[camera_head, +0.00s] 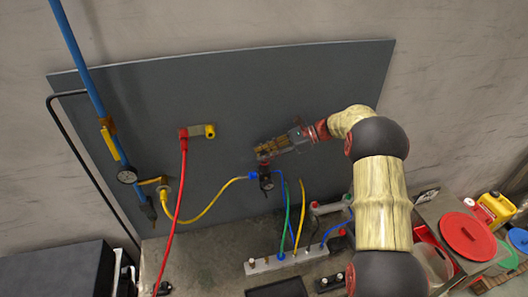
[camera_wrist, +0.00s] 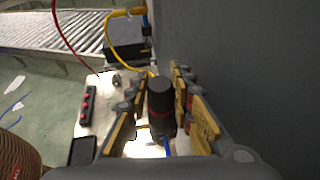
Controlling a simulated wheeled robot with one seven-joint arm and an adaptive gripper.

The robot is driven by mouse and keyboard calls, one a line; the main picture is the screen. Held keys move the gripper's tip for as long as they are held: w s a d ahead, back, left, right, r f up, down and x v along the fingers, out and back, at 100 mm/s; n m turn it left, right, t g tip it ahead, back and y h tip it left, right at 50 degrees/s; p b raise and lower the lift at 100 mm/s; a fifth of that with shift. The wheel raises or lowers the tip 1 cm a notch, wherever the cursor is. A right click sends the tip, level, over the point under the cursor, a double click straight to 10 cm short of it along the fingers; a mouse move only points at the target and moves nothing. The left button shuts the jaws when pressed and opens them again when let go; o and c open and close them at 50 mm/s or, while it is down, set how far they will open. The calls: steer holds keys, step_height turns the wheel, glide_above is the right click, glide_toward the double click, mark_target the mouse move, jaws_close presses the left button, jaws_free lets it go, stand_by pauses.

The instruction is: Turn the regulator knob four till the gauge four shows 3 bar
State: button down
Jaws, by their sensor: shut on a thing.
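The regulator (camera_head: 265,173) hangs on the grey panel, with a small dark gauge (camera_head: 267,185) on its lower part. The gauge is too small to read. In the wrist view, the black regulator knob (camera_wrist: 160,98) with a red ring stands between my yellow-padded fingers. My gripper (camera_head: 262,152) reaches in from the right, just above the regulator in the head view. It also shows in the wrist view (camera_wrist: 159,88), shut on the knob with a finger on each side. No number marking is legible, and the gauge face is hidden in the wrist view.
A blue pipe (camera_head: 84,60) with another gauge (camera_head: 127,176) runs down the left side. A yellow hose (camera_head: 210,207) leads to the regulator; a red hose (camera_head: 179,215) hangs left. A manifold block (camera_head: 262,265) with several hoses sits below. Coloured round lids (camera_head: 466,232) lie at right.

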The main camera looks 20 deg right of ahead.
steer(key=shift+n+g, duration=0.4)
steer(key=c, duration=1.5)
jaws_free()
steer(key=shift+d, duration=0.1)
steer(key=v, duration=1.1)
steer(key=shift+d, duration=0.4)
steer(key=shift+r, duration=0.1)
